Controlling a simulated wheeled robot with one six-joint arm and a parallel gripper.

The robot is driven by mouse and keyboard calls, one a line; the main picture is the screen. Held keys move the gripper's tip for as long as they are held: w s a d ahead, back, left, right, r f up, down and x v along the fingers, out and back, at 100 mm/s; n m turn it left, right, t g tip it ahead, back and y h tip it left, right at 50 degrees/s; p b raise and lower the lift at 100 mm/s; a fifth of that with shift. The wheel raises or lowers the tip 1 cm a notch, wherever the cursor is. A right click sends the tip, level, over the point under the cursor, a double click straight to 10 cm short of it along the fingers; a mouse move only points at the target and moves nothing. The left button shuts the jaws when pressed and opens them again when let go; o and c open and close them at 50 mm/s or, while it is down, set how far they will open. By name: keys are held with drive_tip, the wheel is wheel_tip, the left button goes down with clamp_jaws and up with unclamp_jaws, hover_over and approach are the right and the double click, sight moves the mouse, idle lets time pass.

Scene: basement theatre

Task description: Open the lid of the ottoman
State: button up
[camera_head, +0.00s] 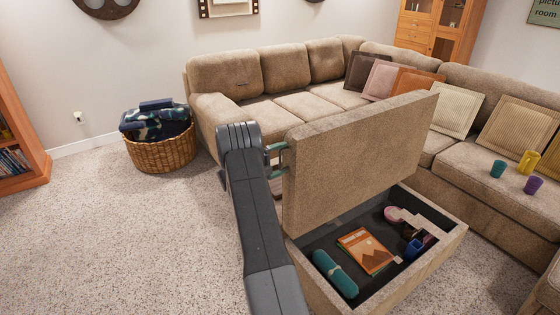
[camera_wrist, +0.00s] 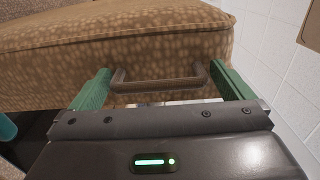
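The ottoman (camera_head: 452,240) is a beige fabric box with a dark interior. Its lid (camera_head: 360,150) is raised steeply, close to upright, and the inside is exposed. My gripper (camera_head: 278,158) is at the lid's left edge. In the wrist view the lid's brown handle (camera_wrist: 160,85) lies lengthwise between the two green fingers of my gripper (camera_wrist: 165,88). The fingers are spread wide, one beyond each end of the handle; whether they touch it I cannot tell. Inside lie an orange book (camera_head: 366,250), a teal roll (camera_head: 335,273), a blue cup (camera_head: 412,250) and a pink item (camera_head: 394,215).
A beige sectional sofa (camera_head: 295,103) with several cushions stands behind and right of the ottoman. Cups, including a yellow one (camera_head: 528,162), stand on its right seat. A wicker basket (camera_head: 162,153) of blankets is at left. The carpet (camera_head: 120,240) at left is clear.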

drive_tip(key=v, duration=1.3)
drive_tip(key=shift+s+a+b, duration=0.25)
drive_tip(key=shift+a+b, duration=0.05)
drive_tip(key=shift+b, duration=0.15)
drive_tip(key=p+x, duration=0.1)
drive_tip(key=x, duration=1.3)
drive_tip(key=shift+f, duration=0.1)
drive_tip(key=shift+s, duration=0.15)
